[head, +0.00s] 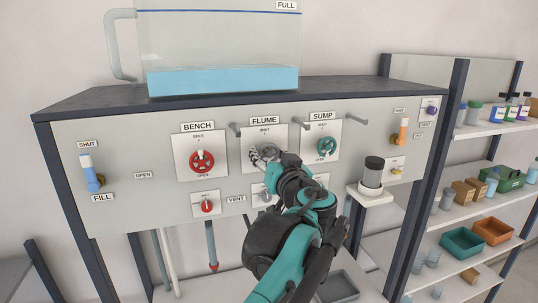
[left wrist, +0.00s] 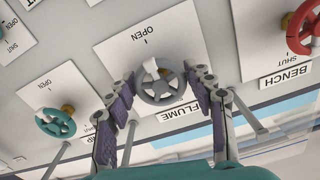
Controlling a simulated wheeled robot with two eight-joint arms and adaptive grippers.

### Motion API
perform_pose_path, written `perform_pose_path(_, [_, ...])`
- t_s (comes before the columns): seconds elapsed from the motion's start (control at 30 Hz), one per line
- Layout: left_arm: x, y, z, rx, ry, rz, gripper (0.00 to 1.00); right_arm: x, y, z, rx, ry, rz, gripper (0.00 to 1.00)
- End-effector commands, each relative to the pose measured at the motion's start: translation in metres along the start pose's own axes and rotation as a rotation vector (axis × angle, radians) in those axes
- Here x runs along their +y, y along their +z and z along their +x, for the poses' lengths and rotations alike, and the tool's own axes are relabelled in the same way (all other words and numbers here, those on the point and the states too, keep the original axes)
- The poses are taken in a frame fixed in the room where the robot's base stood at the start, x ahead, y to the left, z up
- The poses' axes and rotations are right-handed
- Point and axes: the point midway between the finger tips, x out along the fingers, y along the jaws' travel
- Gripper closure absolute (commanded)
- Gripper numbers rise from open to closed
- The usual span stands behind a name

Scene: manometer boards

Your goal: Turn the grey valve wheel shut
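The grey valve wheel (head: 267,151) is on the FLUME plate, the middle of three on the board. It is partly hidden behind my left gripper in the head view. In the left wrist view, which is upside down, the grey wheel (left wrist: 160,90) shows nearly whole, its white mark on the side towards the word OPEN. My left gripper (left wrist: 163,80) is open, with one finger on each side of the wheel's rim. I cannot tell whether the fingertips touch the rim. My right gripper is not in view.
A red BENCH wheel (head: 202,162) and a teal SUMP wheel (head: 327,147) flank it. Thin pegs, such as this one (left wrist: 247,112), stick out between the plates. A water tank (head: 225,55) stands on top. A dark-lidded jar (head: 373,170) sits on a small ledge at right.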

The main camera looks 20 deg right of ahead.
Motion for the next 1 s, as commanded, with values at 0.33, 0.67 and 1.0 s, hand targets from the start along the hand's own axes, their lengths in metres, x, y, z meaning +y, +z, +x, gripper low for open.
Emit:
perform_pose_path(0.33, [0.0000,-0.0001,-0.0002,0.000,0.000,0.008,0.81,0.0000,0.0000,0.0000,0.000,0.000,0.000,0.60])
perform_pose_path(0.67, [0.0001,-0.0001,-0.0001,0.000,0.000,0.145,0.81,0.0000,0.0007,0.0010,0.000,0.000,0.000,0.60])
perform_pose_path(1.0, [0.0000,-0.0001,-0.0001,0.000,0.000,0.451,0.81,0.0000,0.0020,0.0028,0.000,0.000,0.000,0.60])
